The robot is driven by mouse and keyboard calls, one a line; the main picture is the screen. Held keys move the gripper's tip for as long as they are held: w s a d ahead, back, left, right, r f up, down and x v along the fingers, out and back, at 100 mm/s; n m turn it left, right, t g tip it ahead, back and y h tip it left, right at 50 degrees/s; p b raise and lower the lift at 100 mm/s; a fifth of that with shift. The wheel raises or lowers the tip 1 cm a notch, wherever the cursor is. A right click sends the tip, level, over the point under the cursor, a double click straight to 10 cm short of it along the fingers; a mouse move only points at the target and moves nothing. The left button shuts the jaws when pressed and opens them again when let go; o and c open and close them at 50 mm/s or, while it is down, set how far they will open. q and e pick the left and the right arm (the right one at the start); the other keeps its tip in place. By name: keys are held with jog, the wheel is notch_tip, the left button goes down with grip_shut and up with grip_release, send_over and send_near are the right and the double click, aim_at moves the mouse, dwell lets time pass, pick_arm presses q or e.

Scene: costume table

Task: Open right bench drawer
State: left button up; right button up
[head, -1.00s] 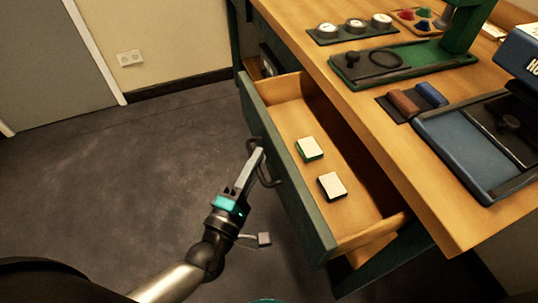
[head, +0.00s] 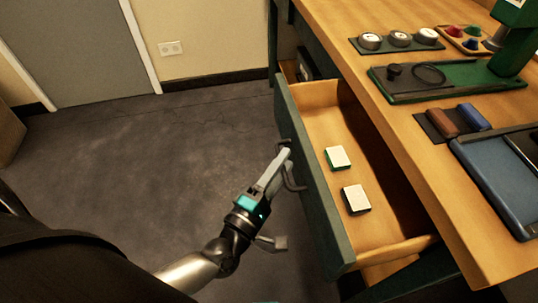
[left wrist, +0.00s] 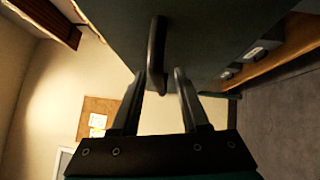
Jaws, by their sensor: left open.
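The bench drawer (head: 318,200) stands pulled well out from under the wooden bench top. It has a dark green front and a bare wooden inside. Its dark bar handle (head: 292,176) is on the outer face, and the handle also shows in the left wrist view (left wrist: 156,50). My left gripper (head: 284,156) is at the handle. In the left wrist view, its two fingers (left wrist: 158,78) are apart, with the handle's end between their tips. I cannot tell whether either finger touches it. My right gripper is in neither view.
Two small white-topped boxes, one green (head: 338,158) and one black (head: 356,199), lie in the drawer. Gauges (head: 399,39), a green stand (head: 440,78) and a blue tray (head: 495,180) are on the bench top. The floor (head: 130,170) left of the drawer is clear.

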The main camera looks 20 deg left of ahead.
pick_arm(q)
jog(key=s+a+f+p, duration=0.1)
jog(key=s+a+f, duration=0.1)
jog(key=s, duration=1.2)
jog(key=shift+s, duration=0.4)
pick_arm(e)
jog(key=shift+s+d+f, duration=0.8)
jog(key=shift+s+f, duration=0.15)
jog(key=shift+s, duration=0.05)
pick_arm(q)
jog(key=shift+a, duration=0.1)
